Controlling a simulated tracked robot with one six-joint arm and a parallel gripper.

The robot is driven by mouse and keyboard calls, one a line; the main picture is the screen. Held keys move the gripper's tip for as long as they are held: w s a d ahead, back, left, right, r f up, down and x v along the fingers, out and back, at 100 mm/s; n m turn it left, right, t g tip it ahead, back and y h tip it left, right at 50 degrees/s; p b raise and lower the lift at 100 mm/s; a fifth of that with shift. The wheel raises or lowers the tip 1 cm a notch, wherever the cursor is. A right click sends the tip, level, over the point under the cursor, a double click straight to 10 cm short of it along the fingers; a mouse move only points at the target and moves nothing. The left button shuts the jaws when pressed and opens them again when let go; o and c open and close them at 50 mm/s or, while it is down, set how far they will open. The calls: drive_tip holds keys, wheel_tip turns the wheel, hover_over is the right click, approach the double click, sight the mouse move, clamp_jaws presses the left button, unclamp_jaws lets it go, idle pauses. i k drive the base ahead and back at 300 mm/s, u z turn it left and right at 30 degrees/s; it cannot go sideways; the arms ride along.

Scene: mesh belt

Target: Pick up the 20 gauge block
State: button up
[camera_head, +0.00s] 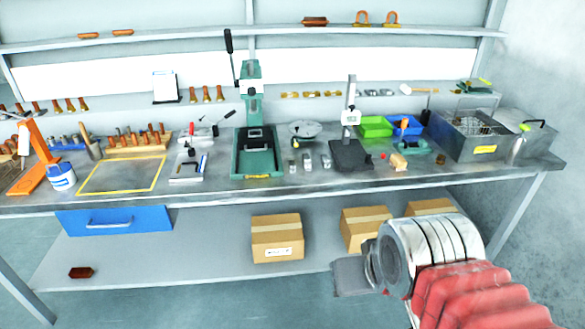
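Several small grey metal blocks stand on the workbench between the green press and the height gauge. One is at the left (293,167), one in the middle (307,161) and one at the right (326,161). They are too small for me to read any marking, so I cannot tell which is the 20 gauge block. My gripper (352,277) is at the lower right, in front of the bench and below its top, well apart from the blocks. Its fingers are not clear enough to show whether it is open or shut.
The green press (256,150) stands left of the blocks and the height gauge (350,154) right of them. A round dial-like item (304,130) lies behind. Green (376,127) and blue bins (405,126) stand farther right. Cardboard boxes (277,238) sit on the lower shelf.

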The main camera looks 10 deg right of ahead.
sight(291, 163)
drive_tip(key=k, duration=0.6)
drive_tip(key=u, duration=0.4)
drive_tip(key=i, duration=0.45)
drive_tip(key=u, duration=0.75)
drive_tip(key=i, duration=1.25)
drive_tip(key=z, duration=0.15)
